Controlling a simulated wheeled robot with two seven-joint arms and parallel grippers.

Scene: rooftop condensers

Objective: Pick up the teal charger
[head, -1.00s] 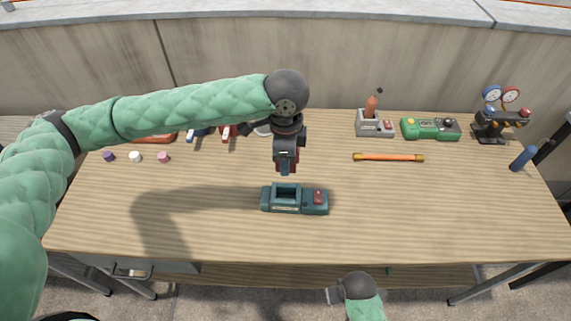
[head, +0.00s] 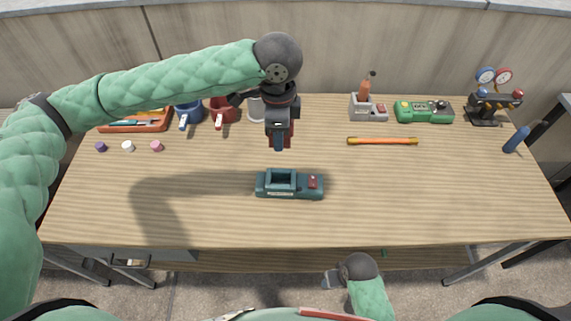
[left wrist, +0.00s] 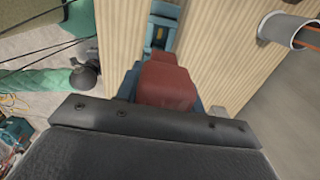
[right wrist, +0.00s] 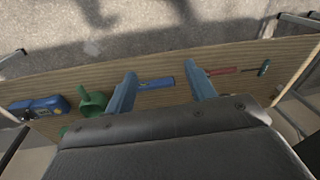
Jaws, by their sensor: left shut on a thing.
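The teal charger (head: 290,193) sits upright on the wooden table, near the middle, with an open slot on its left part and a red patch on its right. It also shows partly at the top of the left wrist view (left wrist: 161,32). My left gripper (head: 280,146) is above and behind the charger, apart from it. It is shut on a dull red block (left wrist: 168,86), which is mostly hidden by the gripper in the head view. My right gripper (head: 332,279) is low at the table's front edge; its blue fingers are apart and empty in the right wrist view (right wrist: 160,88).
Behind stand an orange tray (head: 135,126), blue and red holders (head: 222,108), a grey stand (head: 368,112), a green device (head: 424,111) and gauges (head: 494,100). An orange rod (head: 383,141) lies right. Tools lie on a lower shelf. The table around the charger is clear.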

